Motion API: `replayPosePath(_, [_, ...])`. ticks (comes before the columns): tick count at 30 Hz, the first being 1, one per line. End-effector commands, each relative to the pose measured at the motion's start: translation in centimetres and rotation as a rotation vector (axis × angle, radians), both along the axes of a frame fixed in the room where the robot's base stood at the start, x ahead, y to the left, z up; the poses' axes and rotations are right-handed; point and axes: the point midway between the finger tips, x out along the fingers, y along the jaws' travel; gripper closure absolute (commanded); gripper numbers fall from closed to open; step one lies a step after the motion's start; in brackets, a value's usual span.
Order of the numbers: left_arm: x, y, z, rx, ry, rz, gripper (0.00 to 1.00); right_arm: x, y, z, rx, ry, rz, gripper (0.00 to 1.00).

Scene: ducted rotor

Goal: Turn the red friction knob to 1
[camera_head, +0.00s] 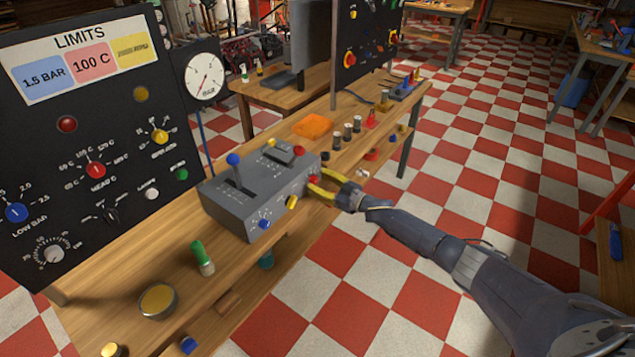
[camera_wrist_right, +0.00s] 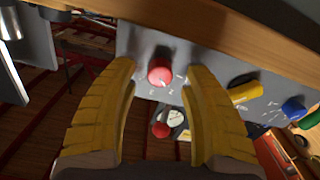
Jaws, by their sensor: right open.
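The red friction knob (camera_head: 312,181) is on the right part of the front face of the grey control box (camera_head: 228,208). In the right wrist view the round red knob (camera_wrist_right: 160,72) shows between and beyond the yellow fingers, with small white marks on the panel around it. My right gripper (camera_head: 324,184) is open, with its fingertips close to the knob, one on each side. In the wrist view my right gripper (camera_wrist_right: 160,80) holds nothing, and I cannot tell whether a fingertip touches the knob. The knob's exact setting is too small to read. My left gripper is not in view.
A yellow knob (camera_head: 291,202) and a blue knob (camera_head: 264,223) sit beside the red one. A blue-topped lever (camera_head: 233,160) and a red ball (camera_head: 299,151) rise from the box. The black LIMITS panel (camera_head: 120,100) stands left. An orange block (camera_head: 312,126) lies behind on the bench.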

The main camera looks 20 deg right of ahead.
Motion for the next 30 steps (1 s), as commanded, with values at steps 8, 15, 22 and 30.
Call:
replayPosePath(8, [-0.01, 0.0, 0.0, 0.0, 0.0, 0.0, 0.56, 0.53, 0.41, 0.04, -0.001, -0.001, 0.0, 0.52])
replayPosePath(15, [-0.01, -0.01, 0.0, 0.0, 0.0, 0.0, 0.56, 0.52, 0.39, 0.03, -0.001, -0.001, 0.0, 0.54])
replayPosePath(22, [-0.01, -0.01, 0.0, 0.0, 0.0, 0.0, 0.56, 0.5, 0.38, 0.02, -0.001, 0.0, 0.0, 0.81])
replayPosePath(30, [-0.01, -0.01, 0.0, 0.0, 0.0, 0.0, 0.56, 0.51, 0.39, 0.05, -0.001, -0.001, 0.0, 1.0])
